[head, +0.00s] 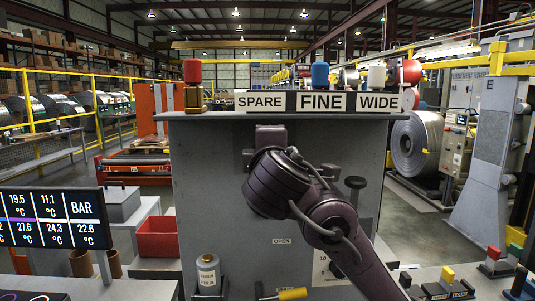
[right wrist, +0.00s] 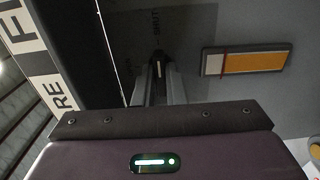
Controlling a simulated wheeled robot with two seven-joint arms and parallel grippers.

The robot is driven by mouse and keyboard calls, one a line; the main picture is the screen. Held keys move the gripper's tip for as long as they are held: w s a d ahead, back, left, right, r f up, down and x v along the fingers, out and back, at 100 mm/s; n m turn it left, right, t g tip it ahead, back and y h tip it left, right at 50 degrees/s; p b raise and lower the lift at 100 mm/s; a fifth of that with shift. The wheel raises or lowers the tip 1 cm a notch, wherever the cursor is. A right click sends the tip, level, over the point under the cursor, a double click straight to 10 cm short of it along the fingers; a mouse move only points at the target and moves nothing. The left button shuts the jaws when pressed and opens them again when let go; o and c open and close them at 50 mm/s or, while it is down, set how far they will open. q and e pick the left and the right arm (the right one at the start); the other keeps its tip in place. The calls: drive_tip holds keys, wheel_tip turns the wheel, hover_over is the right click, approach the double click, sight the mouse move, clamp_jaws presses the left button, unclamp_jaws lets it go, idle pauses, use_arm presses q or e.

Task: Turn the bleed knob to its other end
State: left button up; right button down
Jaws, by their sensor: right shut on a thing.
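The grey panel (head: 215,160) stands in front of me, and my right arm covers much of its middle. In the right wrist view my right gripper (right wrist: 158,88) points at the panel, its two fingers close together around a small, pale-marked part that I take for the bleed knob (right wrist: 157,70). A dark patch with the lettering SHUT (right wrist: 155,24) lies just beyond the fingertips. In the head view the knob and fingertips are hidden behind my purple wrist. An OPEN label (head: 282,241) shows lower on the panel. My left gripper is not in view.
Signs SPARE, FINE and WIDE (head: 318,102) run along the panel top below red, blue and white caps. A black knob (head: 355,183) sits right of my wrist. A yellow-handled lever (head: 292,294) and grey cylinder (head: 208,272) stand low. An orange-and-white gauge (right wrist: 248,61) is beside my gripper.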

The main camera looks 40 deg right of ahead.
drive_tip(key=shift+f, duration=0.1)
idle(0.3)
drive_tip(key=c, duration=1.5)
unclamp_jaws()
drive_tip(key=b+v, duration=0.1)
drive_tip(key=v, duration=0.7)
drive_tip(key=shift+d, duration=0.1)
drive_tip(key=shift+w, duration=0.1)
